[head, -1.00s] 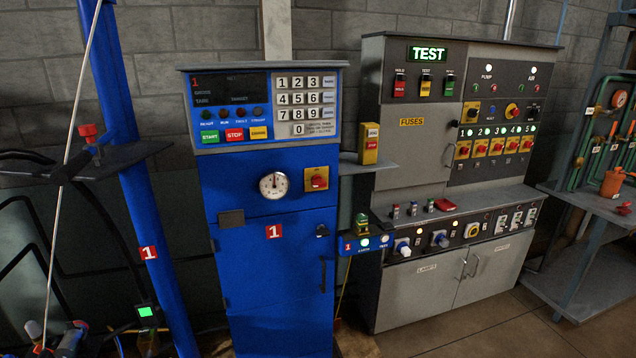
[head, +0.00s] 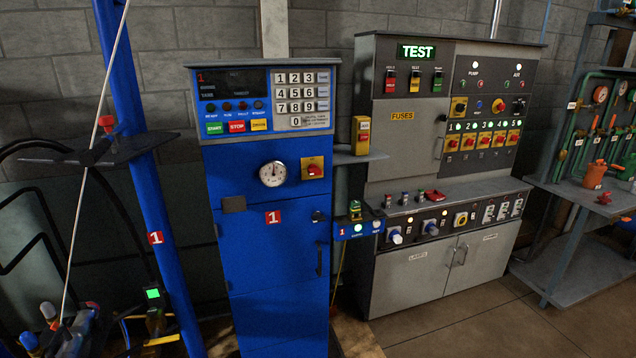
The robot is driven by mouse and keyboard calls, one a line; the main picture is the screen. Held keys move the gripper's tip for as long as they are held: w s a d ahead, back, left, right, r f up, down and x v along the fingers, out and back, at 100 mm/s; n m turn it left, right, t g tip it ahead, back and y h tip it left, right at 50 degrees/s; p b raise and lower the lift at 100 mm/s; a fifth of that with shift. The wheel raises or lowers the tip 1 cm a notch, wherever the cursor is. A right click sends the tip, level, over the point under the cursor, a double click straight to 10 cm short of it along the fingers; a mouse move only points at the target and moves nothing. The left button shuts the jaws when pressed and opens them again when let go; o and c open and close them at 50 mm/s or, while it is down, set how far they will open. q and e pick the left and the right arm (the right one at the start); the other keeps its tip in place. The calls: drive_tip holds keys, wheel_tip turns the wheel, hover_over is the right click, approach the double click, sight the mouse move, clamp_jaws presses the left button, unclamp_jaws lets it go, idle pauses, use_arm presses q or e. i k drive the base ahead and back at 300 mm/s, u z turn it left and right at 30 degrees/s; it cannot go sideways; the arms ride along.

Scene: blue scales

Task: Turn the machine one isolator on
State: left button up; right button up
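The blue machine one cabinet (head: 265,262) stands left of centre, with a red "1" label on its front. Its isolator (head: 313,169), a red rotary knob on a yellow plate, is on the upper right of the front, beside a round white dial gauge (head: 272,174). The knob is too small to tell which position it is in. The cabinet's display (head: 233,82) is dark apart from a red "1" and faint lettering. Neither of my grippers shows in the head view.
A grey test bench (head: 420,280) with lit lamps and several red-and-yellow switches stands to the right. A yellow start-stop box (head: 361,136) is between them. A blue post with a dark shelf (head: 100,150) is at left. Bare floor (head: 480,325) lies in front of the bench.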

sight(313, 170)
drive_tip(key=k, duration=1.05)
drive_tip(key=z, duration=0.7)
drive_tip(key=i, duration=0.6)
drive_tip(key=z, duration=1.05)
drive_tip(key=i, duration=1.5)
drive_tip(key=u, duration=0.95)
drive_tip(key=i, duration=0.6)
drive_tip(key=u, duration=0.75)
